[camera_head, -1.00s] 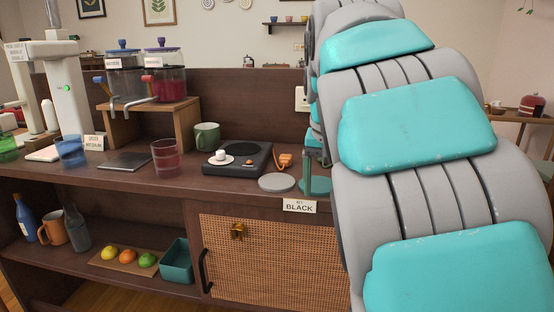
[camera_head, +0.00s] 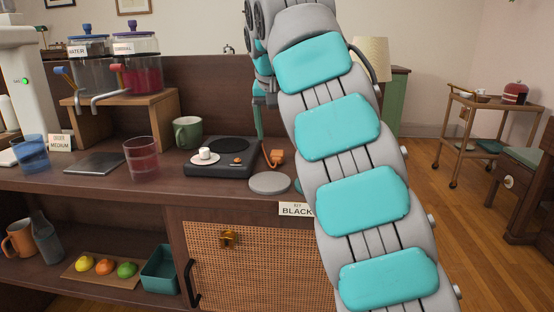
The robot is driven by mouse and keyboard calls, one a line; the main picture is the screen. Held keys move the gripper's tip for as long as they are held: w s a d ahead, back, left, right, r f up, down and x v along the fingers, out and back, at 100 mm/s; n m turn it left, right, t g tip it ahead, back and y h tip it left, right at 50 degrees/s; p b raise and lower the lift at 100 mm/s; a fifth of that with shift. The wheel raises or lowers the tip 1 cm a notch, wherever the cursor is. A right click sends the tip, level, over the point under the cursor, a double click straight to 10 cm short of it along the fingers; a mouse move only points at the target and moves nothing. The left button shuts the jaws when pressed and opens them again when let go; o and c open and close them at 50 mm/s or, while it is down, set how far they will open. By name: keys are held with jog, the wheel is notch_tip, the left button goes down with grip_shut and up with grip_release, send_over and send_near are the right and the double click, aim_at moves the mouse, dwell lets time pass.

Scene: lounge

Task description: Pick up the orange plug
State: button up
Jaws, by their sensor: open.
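My gripper (camera_head: 259,125) is above and slightly left of the plug in the picture, near the counter's back panel. It is open and apart from the plug. One teal finger shows pointing down; my arm hides part of the wrist and gripper. Nothing shows between the jaws.
A grey disc (camera_head: 270,183) lies in front of the plug. A green mug (camera_head: 187,133) and red glass (camera_head: 141,158) stand left. My arm hides the counter's right part.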

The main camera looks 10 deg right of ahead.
aim_at(278, 151)
jog(key=x, duration=0.1)
jog(key=b+x, duration=0.1)
jog(key=x, duration=0.1)
jog(key=shift+s+f+b, duration=0.2)
jog(key=shift+f+b, duration=0.15)
jog(key=shift+x, duration=1)
jog(key=shift+w, duration=0.1)
grip_shut()
